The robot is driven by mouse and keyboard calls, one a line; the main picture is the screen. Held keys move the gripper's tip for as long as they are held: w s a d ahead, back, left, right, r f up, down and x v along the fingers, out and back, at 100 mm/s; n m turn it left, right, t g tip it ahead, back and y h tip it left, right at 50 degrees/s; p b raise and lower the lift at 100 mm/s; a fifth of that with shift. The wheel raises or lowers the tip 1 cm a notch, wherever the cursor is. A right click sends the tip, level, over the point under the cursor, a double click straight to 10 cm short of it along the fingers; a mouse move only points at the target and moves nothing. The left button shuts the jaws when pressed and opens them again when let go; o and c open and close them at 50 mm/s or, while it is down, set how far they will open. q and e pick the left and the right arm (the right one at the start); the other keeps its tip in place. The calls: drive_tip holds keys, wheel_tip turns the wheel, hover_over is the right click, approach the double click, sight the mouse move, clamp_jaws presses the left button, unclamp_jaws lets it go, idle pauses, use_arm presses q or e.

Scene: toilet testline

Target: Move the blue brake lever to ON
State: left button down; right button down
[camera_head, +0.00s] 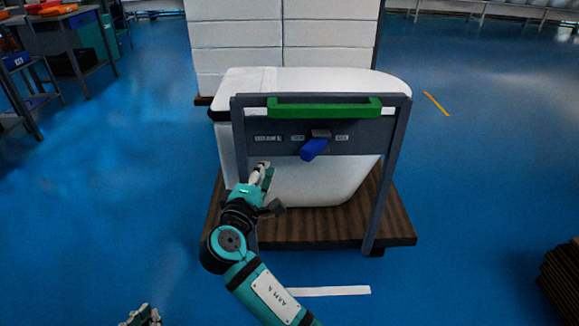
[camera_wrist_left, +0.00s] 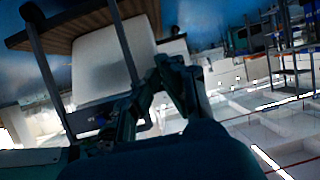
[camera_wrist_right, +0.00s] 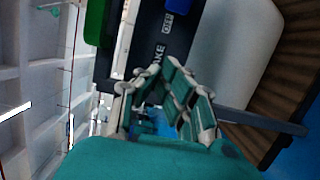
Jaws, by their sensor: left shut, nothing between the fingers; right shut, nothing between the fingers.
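The blue brake lever (camera_head: 314,148) is on the dark front panel (camera_head: 270,146) of a white toilet's frame. It hangs from a dark pivot, tilted down and to the left. Its end shows at the top of the right wrist view (camera_wrist_right: 181,8), near an "OFF" label (camera_wrist_right: 167,24). My right gripper (camera_head: 265,168) is shut and empty, in front of the panel's lower left, left of and below the lever and apart from it. My left gripper (camera_head: 146,312) is shut and empty, low at the left and far from the lever; the bottom edge cuts it off.
A green handle bar (camera_head: 325,108) runs along the panel's top, above the lever. The toilet (camera_head: 330,182) stands on a dark wooden pallet (camera_head: 300,228). White boxes (camera_head: 236,40) are stacked behind it.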

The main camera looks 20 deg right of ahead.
sight(314, 147)
use_arm(q)
drive_tip(key=shift+r, duration=0.15)
use_arm(e)
drive_tip(key=shift+r, duration=0.2)
